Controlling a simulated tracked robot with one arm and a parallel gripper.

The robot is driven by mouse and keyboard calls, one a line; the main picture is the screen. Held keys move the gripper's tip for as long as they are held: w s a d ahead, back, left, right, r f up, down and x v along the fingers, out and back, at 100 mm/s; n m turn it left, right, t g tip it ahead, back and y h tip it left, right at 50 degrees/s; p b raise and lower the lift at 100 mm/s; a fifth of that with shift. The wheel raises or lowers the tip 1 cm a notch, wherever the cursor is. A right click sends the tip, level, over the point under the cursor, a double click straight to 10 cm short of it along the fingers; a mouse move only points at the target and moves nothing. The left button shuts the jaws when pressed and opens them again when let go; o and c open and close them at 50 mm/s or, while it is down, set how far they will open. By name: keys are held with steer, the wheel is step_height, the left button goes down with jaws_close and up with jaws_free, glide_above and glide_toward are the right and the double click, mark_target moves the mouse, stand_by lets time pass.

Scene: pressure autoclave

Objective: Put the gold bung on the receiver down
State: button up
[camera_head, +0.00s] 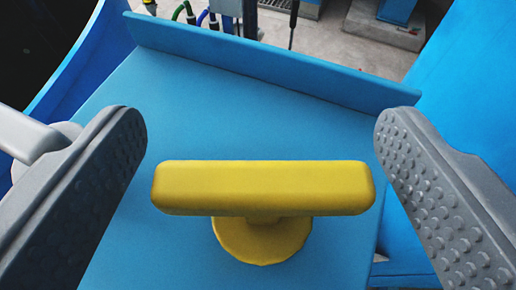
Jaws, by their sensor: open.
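The gold bung (263,188) is a yellow T-shaped piece with a wide bar on top and a round base below. It stands on a flat blue surface (215,95) in the lower middle of the head camera view. My gripper (260,140) is open, with one grey studded finger to the left of the bung and one to the right. Neither finger touches the bar; there is a gap on both sides. I cannot tell for sure which part is the receiver.
A raised blue lip (270,65) runs along the far edge of the blue surface. Blue walls rise at left and right. Beyond the lip are a grey floor (330,40), green and blue hoses (190,12) and a grey block with a blue post (385,25).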

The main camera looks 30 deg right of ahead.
steer(key=b+v, duration=0.2)
steer(key=v, duration=0.7)
steer(key=shift+s+a+r+b, duration=0.15)
steer(key=shift+s+r+b, duration=0.15)
steer(key=shift+b, duration=0.1)
steer(key=s+a+r+n+t+y, duration=0.1)
steer(key=s+a+r+n+y, duration=0.1)
steer(key=s+a, duration=0.7)
steer(key=s+a+r+n+t+y, duration=0.2)
steer(key=s+a+r, duration=0.4)
steer(key=s+a, duration=0.3)
steer(key=shift+s+a+n+y, duration=0.3)
steer(key=shift+s+n+y, duration=0.45)
steer(key=shift+y, duration=0.35)
step_height(320, 180, down, 13)
steer(key=b, duration=1.3)
